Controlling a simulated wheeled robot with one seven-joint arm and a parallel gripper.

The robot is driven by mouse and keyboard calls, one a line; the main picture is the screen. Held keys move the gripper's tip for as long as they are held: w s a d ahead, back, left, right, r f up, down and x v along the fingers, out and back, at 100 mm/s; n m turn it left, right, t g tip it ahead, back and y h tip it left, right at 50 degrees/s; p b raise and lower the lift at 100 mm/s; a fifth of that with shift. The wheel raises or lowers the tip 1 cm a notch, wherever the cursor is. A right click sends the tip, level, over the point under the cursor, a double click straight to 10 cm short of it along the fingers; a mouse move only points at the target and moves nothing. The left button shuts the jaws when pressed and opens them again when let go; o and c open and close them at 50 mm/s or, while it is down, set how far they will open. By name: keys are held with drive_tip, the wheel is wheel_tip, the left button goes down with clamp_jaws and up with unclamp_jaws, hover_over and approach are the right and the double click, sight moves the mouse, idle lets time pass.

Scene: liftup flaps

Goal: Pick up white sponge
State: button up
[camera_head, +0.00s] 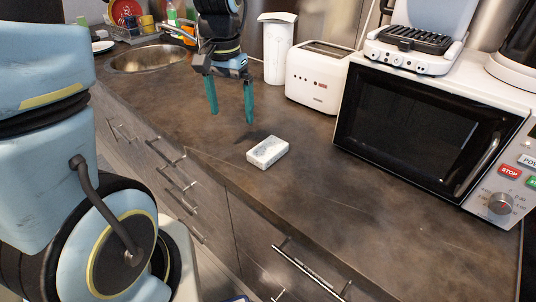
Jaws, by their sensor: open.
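The white sponge (267,151) is a small whitish block with a faint grey pattern on top. It lies flat on the dark brown counter, near the front edge. My gripper (231,112) hangs above the counter with its two teal fingers pointing down and spread apart. It is empty. In the picture it is above and to the left of the sponge, and the fingers do not touch it. A dark shadow lies on the counter just behind the sponge.
A white toaster (318,77) and a white canister (277,48) stand behind the sponge. A microwave (430,128) with a grill (415,42) on top stands right. A sink (149,58) and dish rack (134,33) are far left. The counter (330,190) around the sponge is clear.

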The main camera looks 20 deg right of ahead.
sight(268, 147)
drive_tip(key=s+d+m, duration=0.3)
drive_tip(key=d, duration=0.5)
drive_tip(key=f+p, duration=0.1)
drive_tip(key=f, duration=0.4)
drive_tip(key=f+p, duration=0.1)
drive_tip(key=f, duration=0.5)
drive_tip(key=shift+w+a, duration=0.15)
drive_tip(key=shift+w, duration=0.05)
drive_tip(key=shift+c, duration=0.4)
